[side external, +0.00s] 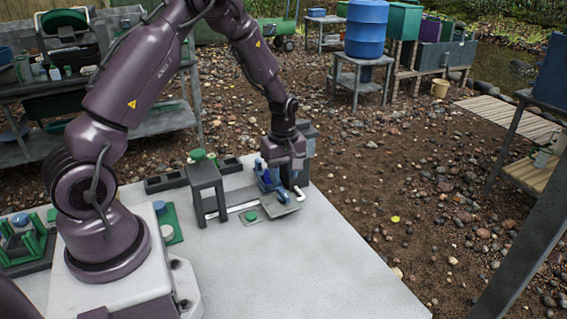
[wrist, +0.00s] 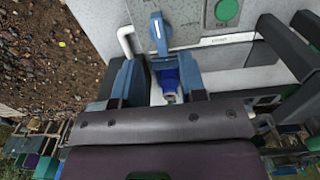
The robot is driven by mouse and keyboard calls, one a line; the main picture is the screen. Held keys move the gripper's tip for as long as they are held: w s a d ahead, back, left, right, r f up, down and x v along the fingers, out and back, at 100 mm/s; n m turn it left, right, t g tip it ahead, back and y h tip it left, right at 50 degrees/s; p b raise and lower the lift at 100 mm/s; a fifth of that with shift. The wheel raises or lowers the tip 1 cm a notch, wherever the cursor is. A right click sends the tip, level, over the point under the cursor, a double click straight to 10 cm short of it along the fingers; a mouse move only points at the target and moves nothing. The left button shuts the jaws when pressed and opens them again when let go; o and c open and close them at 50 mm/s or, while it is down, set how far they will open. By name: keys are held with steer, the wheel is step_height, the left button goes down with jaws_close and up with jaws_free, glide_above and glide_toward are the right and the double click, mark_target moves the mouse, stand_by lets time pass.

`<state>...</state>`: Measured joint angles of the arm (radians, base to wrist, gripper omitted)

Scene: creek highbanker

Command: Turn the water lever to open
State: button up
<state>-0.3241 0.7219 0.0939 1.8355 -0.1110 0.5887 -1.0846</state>
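In the side view, my gripper (side external: 286,186) is low over the far edge of the white table, beside a blue part (side external: 266,178) and the grey plate (side external: 283,208). The lever's joint is partly hidden.
A white pipe (wrist: 126,40) stands left of the lever, and a green button (wrist: 227,10) lies to its right. The white table's front (side external: 300,275) is clear.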

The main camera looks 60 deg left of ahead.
mark_target(283, 192)
steer(key=shift+f, duration=2.8)
steer(key=c, duration=0.4)
steer(key=shift+c, duration=0.2)
